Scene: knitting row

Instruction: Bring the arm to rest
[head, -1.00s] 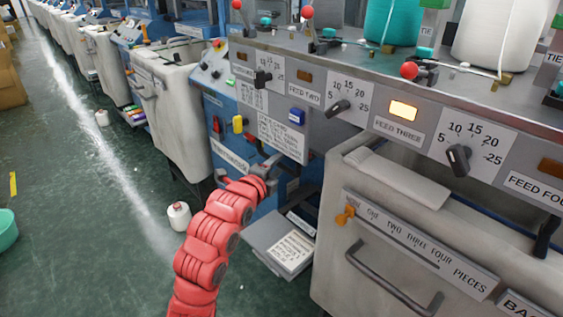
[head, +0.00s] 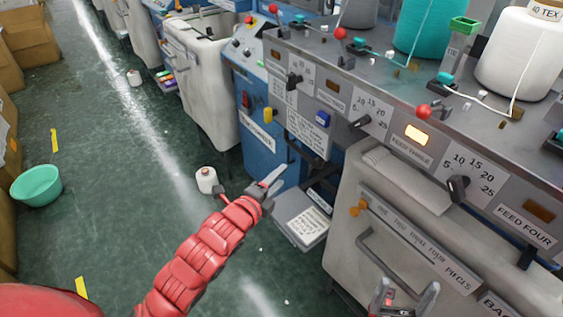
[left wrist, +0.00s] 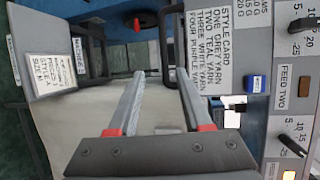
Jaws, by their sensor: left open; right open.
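My left arm is the red jointed one in the head view. Its gripper (head: 274,180) is open and empty, in front of the blue cabinet (head: 258,145) and above the grey stand with a printed card (head: 305,222). In the left wrist view the two fingers of this gripper (left wrist: 160,76) are spread with nothing between them, and the style card (left wrist: 211,48) shows beyond them. My right gripper (head: 407,290) shows at the bottom edge of the head view, open, in front of the pale bin (head: 350,255). Its arm is mostly out of the picture.
The machine front with dials (head: 367,116) and a lit amber lamp (head: 418,135) runs along the right. The bin's bar handle (head: 392,272) sticks out near my right gripper. A white cone (head: 207,180) and a teal basin (head: 36,186) stand on the floor. The aisle at left is mostly clear.

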